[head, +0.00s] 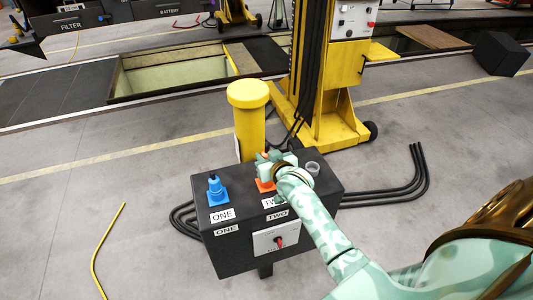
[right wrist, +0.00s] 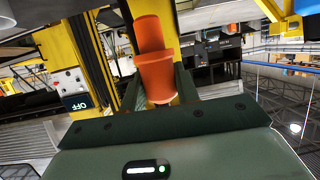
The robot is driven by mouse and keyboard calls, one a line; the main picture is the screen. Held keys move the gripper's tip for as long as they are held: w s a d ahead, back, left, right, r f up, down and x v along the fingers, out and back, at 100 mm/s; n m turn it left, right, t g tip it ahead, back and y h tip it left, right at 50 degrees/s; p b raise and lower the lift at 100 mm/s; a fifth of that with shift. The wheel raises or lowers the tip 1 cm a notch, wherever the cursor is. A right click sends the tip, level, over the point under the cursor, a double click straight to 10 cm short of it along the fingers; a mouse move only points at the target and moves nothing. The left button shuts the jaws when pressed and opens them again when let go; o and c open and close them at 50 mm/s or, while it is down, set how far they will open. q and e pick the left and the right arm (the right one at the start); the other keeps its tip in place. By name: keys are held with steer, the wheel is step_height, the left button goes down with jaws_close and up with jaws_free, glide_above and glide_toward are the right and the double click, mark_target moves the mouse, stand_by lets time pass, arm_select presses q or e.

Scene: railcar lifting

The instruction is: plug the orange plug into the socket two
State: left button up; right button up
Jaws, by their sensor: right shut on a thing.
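The black socket box (head: 225,250) stands in the middle of the head view, with labels ONE and TWO. A blue plug (head: 217,190) stands upright at position one. My right gripper (head: 268,167) is over position two, shut on the orange plug (head: 265,185). Most of the plug is hidden behind the gripper; an orange part shows just above the label TWO (head: 272,203). In the right wrist view the orange plug (right wrist: 156,75) shows straight ahead of the palm. I cannot tell whether it is seated in socket two. My left gripper is out of view.
A grey round fitting (head: 312,168) sits on the box right of my gripper. A yellow post (head: 249,125) stands behind the box, with a yellow lifting column (head: 315,100) farther back. Black cables (head: 415,175) and a yellow cable (head: 98,255) lie on the floor.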

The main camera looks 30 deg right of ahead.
steer(key=shift+f+b, duration=0.4)
steer(key=shift+f, duration=0.45)
steer(key=shift+p, duration=0.95)
stand_by(0.9)
steer(key=shift+f+b, duration=1.35)
steer(key=shift+f, duration=0.65)
steer(key=o, duration=1.1)
steer(key=p+v, duration=0.3)
steer(key=v, duration=1.3)
steer(key=shift+s, duration=0.2)
